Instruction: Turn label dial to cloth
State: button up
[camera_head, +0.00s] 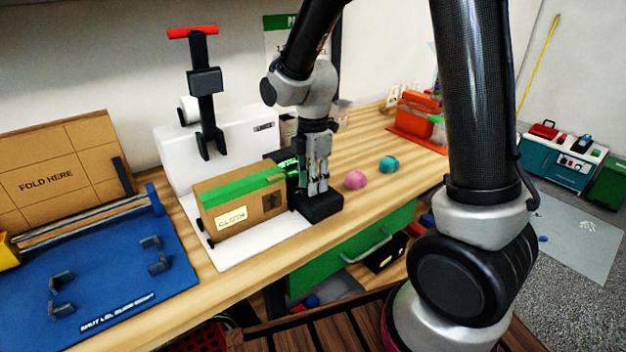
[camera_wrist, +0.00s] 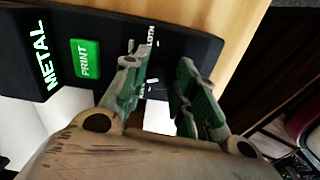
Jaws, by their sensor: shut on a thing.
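The label printer (camera_head: 318,207) is a black unit at the front edge of the wooden bench, right of a cardboard box. In the wrist view its black panel (camera_wrist: 110,22) has a display (camera_wrist: 42,55) reading METAL in white and a green PRINT button (camera_wrist: 86,59). My gripper (camera_head: 316,188) points down over the printer. In the wrist view my gripper (camera_wrist: 160,82) has its green-padded fingers closed around the label dial, which is mostly hidden between them. Small white lettering around the dial is partly covered; one word looks like CLOTH.
The cardboard box (camera_head: 246,202) with green tape and a CLOTH label stands on a white plate beside the printer. A pink ball (camera_head: 355,179) and a teal ball (camera_head: 389,164) lie to the right. A blue mat (camera_head: 110,290) with clips is at left. A green drawer (camera_head: 345,250) is below.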

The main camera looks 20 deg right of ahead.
jog(key=shift+m, duration=0.3)
jog(key=m, duration=0.4)
jog(key=shift+m, duration=0.3)
jog(key=m, duration=0.4)
jog(key=shift+m, duration=0.3)
jog(key=m, duration=1)
jog(key=o, duration=1.1)
jog(key=shift+c, duration=0.2)
